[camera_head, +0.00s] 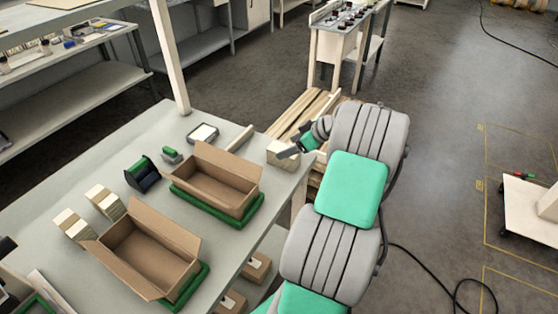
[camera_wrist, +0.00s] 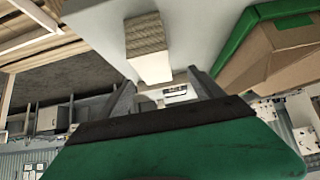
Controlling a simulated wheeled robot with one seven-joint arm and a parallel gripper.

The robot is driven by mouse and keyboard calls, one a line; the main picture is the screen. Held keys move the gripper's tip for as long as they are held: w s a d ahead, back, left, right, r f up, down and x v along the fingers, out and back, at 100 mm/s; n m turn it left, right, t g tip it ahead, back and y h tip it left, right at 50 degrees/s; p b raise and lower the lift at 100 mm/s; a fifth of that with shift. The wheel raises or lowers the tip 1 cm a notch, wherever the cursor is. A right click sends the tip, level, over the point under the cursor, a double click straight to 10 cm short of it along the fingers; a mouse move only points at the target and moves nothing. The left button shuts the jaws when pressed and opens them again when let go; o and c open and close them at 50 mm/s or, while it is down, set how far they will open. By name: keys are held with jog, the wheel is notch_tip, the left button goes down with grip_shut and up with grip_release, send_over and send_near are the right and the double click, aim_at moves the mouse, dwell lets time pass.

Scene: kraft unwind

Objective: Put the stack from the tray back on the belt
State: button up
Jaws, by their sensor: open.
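A stack of brown layers with a pale top (camera_head: 281,154) stands at the right corner of the grey table. It also shows in the wrist view (camera_wrist: 147,40), ahead of my fingers. My gripper (camera_head: 290,151) is open beside this stack, at its right. In the wrist view my two fingertips (camera_wrist: 162,80) are apart, with the near end of the stack appearing in the gap; I cannot tell whether they touch it. Two similar stacks (camera_head: 105,202) (camera_head: 73,228) stand at the table's left. I cannot make out which surface is the belt.
Two open cardboard boxes (camera_head: 216,178) (camera_head: 147,252) sit on green trays (camera_head: 190,198) (camera_head: 190,288) on the table (camera_head: 62,187). A green and dark dispenser (camera_head: 142,174) and a small dark-rimmed device (camera_head: 202,134) stand behind. A wooden pallet (camera_head: 300,108) lies beyond the corner.

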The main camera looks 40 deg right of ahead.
jog(key=shift+x, duration=0.75)
jog(key=x, duration=0.2)
jog(key=p+x, duration=0.1)
jog(key=x, duration=0.1)
jog(key=d+p+x, duration=0.1)
jog(key=x, duration=0.1)
jog(key=shift+a+f, duration=0.1)
jog(key=shift+f, duration=0.45)
jog(key=c, duration=1.5)
grip_shut()
jog(key=shift+r, duration=0.1)
